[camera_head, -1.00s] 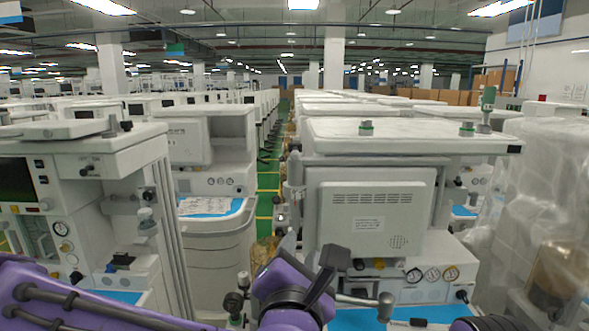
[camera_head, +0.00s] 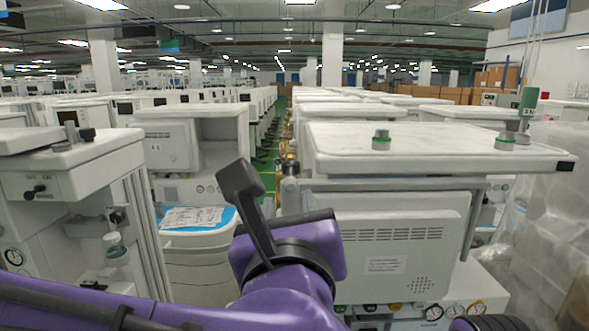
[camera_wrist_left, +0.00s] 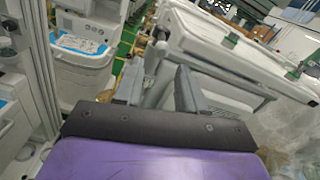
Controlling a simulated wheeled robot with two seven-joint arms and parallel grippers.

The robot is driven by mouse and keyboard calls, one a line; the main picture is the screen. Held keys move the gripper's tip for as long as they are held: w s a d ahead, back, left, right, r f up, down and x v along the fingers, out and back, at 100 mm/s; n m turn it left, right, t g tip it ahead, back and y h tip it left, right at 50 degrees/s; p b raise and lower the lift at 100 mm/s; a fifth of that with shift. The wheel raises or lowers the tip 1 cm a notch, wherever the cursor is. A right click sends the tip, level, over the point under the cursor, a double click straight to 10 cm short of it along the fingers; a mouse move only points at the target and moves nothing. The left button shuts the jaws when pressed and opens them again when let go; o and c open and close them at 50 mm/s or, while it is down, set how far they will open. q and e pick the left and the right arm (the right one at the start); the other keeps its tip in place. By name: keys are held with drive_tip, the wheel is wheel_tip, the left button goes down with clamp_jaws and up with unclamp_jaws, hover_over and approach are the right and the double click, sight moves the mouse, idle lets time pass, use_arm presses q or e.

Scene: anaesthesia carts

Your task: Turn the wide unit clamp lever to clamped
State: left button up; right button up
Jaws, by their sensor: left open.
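The wide unit (camera_head: 430,148), with its broad white top and vented grey back panel, stands right of centre in the head view. Its top also shows at upper right in the left wrist view (camera_wrist_left: 215,50). My left gripper (camera_head: 285,195) is in front of its left end, fingers spread and nothing held in the head view. In the left wrist view the fingers (camera_wrist_left: 160,84) are apart, with the unit's grey corner frame beyond and between them. I cannot pick out the clamp lever for certain; my arm covers the unit's lower left. A dark piece at the bottom right edge may be my right gripper.
A narrower cart (camera_head: 70,160) stands at left. Another cart with a blue-edged tray (camera_head: 197,218) is behind it. A green-floored aisle runs between the rows. Plastic-wrapped goods (camera_head: 560,190) stand close at right.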

sight(291, 186)
use_arm(q)
drive_tip(key=w+p, duration=0.1)
drive_tip(key=w, duration=0.1)
drive_tip(key=w+r+p, duration=0.1)
drive_tip(key=w+p, duration=0.1)
drive_tip(key=shift+w, duration=0.15)
drive_tip(key=w+p, duration=0.1)
drive_tip(key=w, duration=0.2)
drive_tip(key=w+p, duration=0.1)
drive_tip(key=w, duration=0.1)
drive_tip(key=shift+w+d+f+p, duration=0.1)
drive_tip(key=shift+f+p, duration=0.15)
drive_tip(key=shift+p, duration=0.05)
drive_tip(key=shift+w+f, duration=0.1)
drive_tip(key=shift+w, duration=0.25)
drive_tip(key=shift+s, duration=0.2)
clamp_jaws()
